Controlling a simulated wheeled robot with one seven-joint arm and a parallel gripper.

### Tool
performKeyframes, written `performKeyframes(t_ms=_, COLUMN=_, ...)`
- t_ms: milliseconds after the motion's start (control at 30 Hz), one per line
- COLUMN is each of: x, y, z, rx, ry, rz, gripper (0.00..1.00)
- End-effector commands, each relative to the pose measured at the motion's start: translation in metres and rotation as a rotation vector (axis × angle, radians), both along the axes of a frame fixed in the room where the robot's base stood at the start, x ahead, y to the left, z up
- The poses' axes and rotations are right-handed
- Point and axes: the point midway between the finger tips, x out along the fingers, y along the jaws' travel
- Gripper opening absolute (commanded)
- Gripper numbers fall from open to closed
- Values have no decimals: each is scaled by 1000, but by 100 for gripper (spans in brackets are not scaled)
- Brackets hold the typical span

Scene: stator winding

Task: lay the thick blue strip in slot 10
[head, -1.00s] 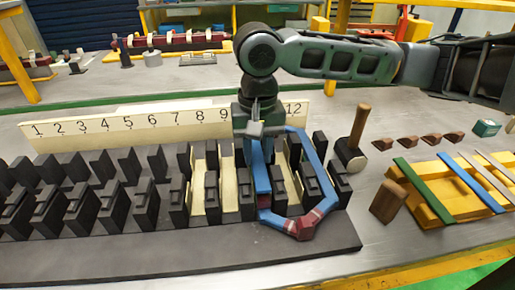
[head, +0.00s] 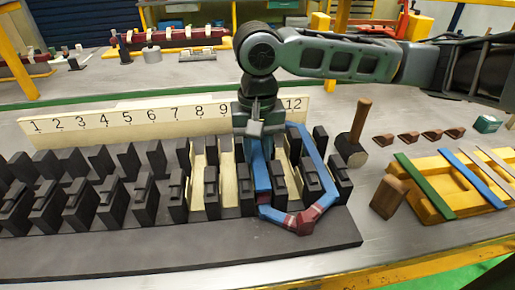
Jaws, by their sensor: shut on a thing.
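The thick blue strip (head: 318,160) is bent into an open loop with dark red bands at its near corner. My gripper (head: 256,130) is shut on its left leg, which hangs down among the dark slot teeth. The right leg slants out over the teeth to the right. Its near end lies over the front of the dark slotted block (head: 150,250). The number board (head: 130,122) shows 1 to 9 and 12; my gripper and arm hide 10 and 11. The left leg is in line with the hidden numbers, and I cannot tell how deep it sits.
Cream liners (head: 229,170) show in some slots. A wooden-handled mallet (head: 361,125) stands right of the block. Farther right are a wooden block (head: 388,197), small brown pieces (head: 407,139) and a yellow rack (head: 424,204) with green, blue and pale strips. Bare metal table lies in front.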

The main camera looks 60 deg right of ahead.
Motion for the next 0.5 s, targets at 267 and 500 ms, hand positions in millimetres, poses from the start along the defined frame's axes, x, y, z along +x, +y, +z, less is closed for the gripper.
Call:
performKeyframes(t_ms=267, x=0, y=0, z=-3, rx=0, ry=0, rz=0, gripper=0)
performKeyframes(t_ms=500, x=0, y=0, z=-7, rx=1, ry=-1, rz=0, gripper=0)
